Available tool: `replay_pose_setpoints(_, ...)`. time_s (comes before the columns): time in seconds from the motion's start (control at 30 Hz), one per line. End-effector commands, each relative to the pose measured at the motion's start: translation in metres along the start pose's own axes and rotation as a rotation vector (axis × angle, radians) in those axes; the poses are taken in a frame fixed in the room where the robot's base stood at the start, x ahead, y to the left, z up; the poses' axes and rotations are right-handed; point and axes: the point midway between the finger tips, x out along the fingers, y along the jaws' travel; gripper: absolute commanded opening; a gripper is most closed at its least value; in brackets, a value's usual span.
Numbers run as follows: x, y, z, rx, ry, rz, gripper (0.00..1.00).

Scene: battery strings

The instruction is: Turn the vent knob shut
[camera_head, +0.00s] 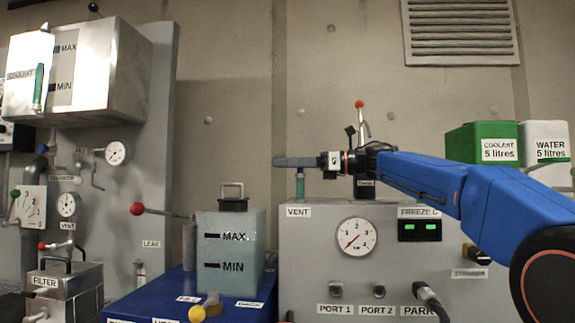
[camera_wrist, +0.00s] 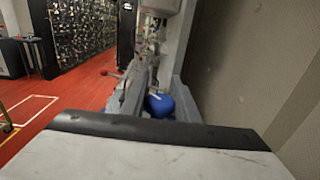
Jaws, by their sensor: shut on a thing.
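The vent knob (camera_head: 300,186) is a small green upright piece on top of the grey unit, above a VENT label (camera_head: 298,211) in the head view. My gripper (camera_head: 284,162) reaches in from the right, level, with its fingers across the top of the knob. It is shut on the knob, and the fingers hide the knob's upper end. The head view sees the fingers side-on, so the knob's turn angle cannot be told.
The grey unit (camera_head: 300,270) carries a round gauge (camera_head: 356,237) and a green-lit display (camera_head: 420,230). A red-tipped lever (camera_head: 360,108) stands behind my wrist. A MAX/MIN tank (camera_head: 231,250) stands left of the unit. Green (camera_head: 482,142) and white (camera_head: 545,142) containers stand behind my arm.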

Motion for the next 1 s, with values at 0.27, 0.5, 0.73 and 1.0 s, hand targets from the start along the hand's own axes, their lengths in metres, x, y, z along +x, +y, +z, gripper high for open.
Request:
replay_pose_setpoints(0.27,-0.001,0.006,-0.001,0.000,0.000,0.195,0.05)
replay_pose_setpoints(0.5,-0.001,0.010,-0.001,0.001,0.001,0.293,0.05)
replay_pose_setpoints(0.73,-0.002,0.012,0.000,0.000,0.000,0.328,0.05)
replay_pose_setpoints(1.0,-0.002,0.012,0.000,0.001,0.000,0.331,0.05)
